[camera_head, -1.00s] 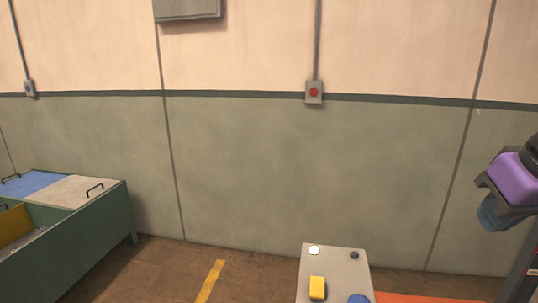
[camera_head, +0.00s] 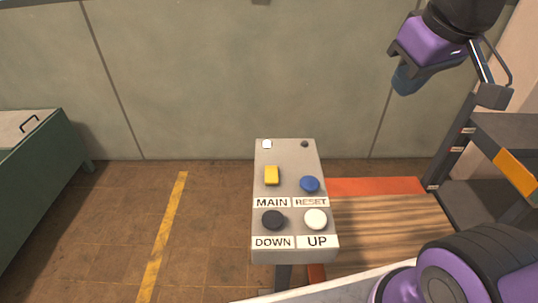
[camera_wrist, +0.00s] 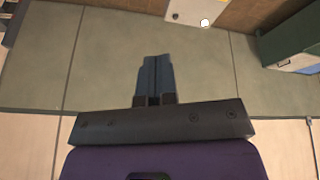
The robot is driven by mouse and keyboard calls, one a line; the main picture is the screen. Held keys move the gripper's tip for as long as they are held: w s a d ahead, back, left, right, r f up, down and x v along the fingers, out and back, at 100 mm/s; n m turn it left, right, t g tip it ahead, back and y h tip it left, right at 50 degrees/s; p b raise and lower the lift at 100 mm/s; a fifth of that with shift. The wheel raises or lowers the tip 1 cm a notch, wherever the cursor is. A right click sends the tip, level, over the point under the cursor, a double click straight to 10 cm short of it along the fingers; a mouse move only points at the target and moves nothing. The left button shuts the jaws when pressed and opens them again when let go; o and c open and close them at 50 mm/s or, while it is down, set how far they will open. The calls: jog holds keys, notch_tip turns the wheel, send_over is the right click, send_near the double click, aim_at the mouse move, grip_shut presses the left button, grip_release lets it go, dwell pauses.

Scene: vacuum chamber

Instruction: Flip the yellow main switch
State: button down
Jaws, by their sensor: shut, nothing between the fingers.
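The yellow main switch (camera_head: 272,175) stands on the sloped grey control panel (camera_head: 286,252), above the label MAIN in the head view. A blue RESET knob (camera_head: 310,184) is to its right, with a black DOWN button (camera_head: 273,220) and a white UP button (camera_head: 316,219) below. My gripper (camera_head: 403,82) is up at the right, well apart from the panel. In the wrist view my gripper (camera_wrist: 154,68) is shut and empty, with part of the panel (camera_wrist: 190,10) at the top edge.
A green bin (camera_head: 40,185) stands at the left in the head view. A dark rack (camera_head: 500,140) stands at the right. A wooden platform (camera_head: 390,225) with an orange strip (camera_head: 375,187) lies right of the panel. The floor left of the panel is clear.

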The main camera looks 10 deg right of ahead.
jog(key=w+a+f+n+g, duration=0.2)
jog(key=w+a+f+n, duration=0.3)
jog(key=w+a+n, duration=0.3)
jog(key=n+g, duration=0.2)
jog(key=n, duration=0.3)
send_over(272, 169)
notch_tip(272, 169, down, 8)
jog(key=shift+w, duration=0.1)
notch_tip(272, 169, down, 14)
jog(key=shift+a+r, duration=0.1)
jog(key=shift+r, duration=0.15)
jog(key=shift+f, duration=0.2)
jog(key=shift+w+f+g, duration=0.1)
jog(key=shift+f+g, duration=0.05)
jog(key=shift+g, duration=0.25)
